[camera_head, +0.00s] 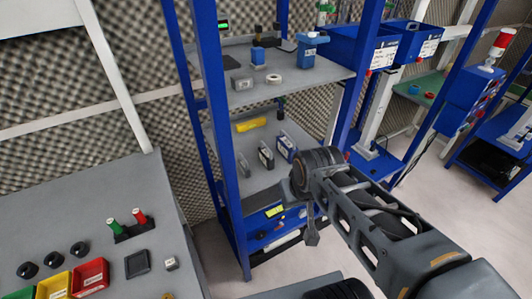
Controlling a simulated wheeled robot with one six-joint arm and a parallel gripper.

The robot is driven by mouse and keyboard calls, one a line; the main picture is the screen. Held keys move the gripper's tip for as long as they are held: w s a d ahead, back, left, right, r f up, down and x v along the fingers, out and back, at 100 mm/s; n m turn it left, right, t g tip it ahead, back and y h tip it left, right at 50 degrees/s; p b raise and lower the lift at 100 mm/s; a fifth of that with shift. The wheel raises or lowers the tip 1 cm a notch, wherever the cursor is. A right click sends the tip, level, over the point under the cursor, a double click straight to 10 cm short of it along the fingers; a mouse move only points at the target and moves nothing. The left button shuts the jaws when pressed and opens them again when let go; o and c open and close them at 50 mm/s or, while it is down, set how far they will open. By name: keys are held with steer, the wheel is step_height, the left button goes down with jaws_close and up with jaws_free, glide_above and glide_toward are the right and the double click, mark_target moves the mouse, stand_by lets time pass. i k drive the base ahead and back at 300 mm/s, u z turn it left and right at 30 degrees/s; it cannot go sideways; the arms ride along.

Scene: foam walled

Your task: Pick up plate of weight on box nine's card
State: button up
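I cannot make out a box marked nine, its card or a plate of weight for certain. A small dark grey block with a pale label (242,80) and a pale ring (275,79) sit on the upper shelf (305,70) of the blue rack. My arm reaches in from the lower right. My gripper (311,232) points down in front of the rack, apart from the shelf items. Its fingers are too small and dark to read, and the arm hides part of the rack.
A grey table (90,205) at left holds red (90,276) and yellow (54,285) bins, black knobs and green and red handles (138,218). Blue bins (362,48) stand right of the rack. Rack posts (215,130) flank the shelves.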

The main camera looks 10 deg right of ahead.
mark_target(285, 145)
steer(key=u, duration=3.85)
steer(key=k, duration=1.4)
steer(key=z, duration=0.95)
